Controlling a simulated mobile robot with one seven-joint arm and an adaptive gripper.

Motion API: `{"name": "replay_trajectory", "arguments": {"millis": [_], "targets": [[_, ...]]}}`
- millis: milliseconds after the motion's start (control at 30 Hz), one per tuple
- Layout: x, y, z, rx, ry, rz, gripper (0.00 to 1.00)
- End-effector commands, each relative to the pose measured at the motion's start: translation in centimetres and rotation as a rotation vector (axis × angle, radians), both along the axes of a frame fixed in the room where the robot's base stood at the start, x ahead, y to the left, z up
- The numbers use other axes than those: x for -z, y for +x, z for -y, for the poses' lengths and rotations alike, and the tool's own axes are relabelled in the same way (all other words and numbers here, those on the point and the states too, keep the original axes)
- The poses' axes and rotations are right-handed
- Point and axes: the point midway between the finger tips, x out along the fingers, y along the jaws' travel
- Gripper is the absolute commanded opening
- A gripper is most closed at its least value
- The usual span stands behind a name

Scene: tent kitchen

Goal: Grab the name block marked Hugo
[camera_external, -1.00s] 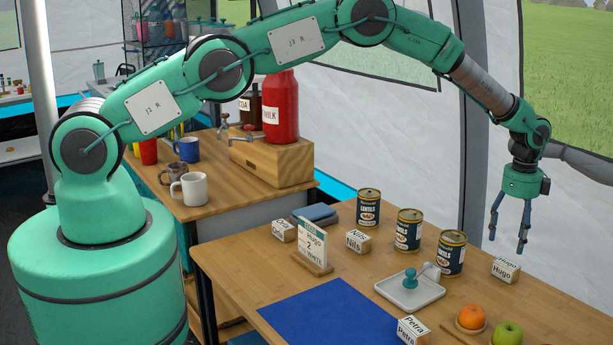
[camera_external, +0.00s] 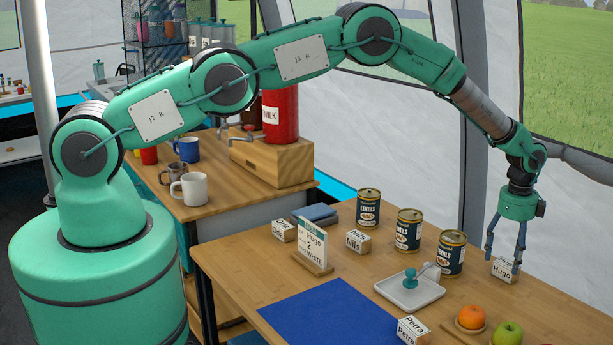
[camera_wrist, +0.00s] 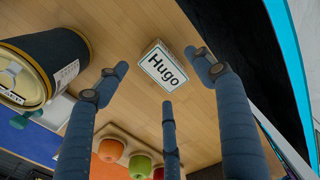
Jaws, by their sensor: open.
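The Hugo name block (camera_external: 502,271) is a small wooden block with a white label. It stands on the right part of the table, to the right of the cans. In the wrist view the Hugo block (camera_wrist: 163,67) lies between and beyond my fingertips, its label readable. My gripper (camera_external: 503,260) points down just over the block, with its blue fingers spread. In the external view the fingertips overlap the block's sides. The wrist view shows the fingers (camera_wrist: 160,85) apart and nothing gripped; I cannot tell whether any finger touches the block.
Lentil cans (camera_external: 451,254) stand left of the block. A grey tray (camera_external: 392,292) holds a teal-knobbed tool. An orange (camera_external: 471,317) and a green apple (camera_external: 507,335) are in front.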

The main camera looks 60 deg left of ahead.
Motion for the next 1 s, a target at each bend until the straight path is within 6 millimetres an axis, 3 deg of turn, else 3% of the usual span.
{"name": "replay_trajectory", "arguments": {"millis": [300,900,1000], "targets": [[3.2,-0.2,0.0,0.000,0.000,0.000,0.68],[3.4,-0.2,0.0,0.000,0.000,0.000,0.68],[3.4,-0.2,0.0,0.000,0.000,0.000,0.50]]}}
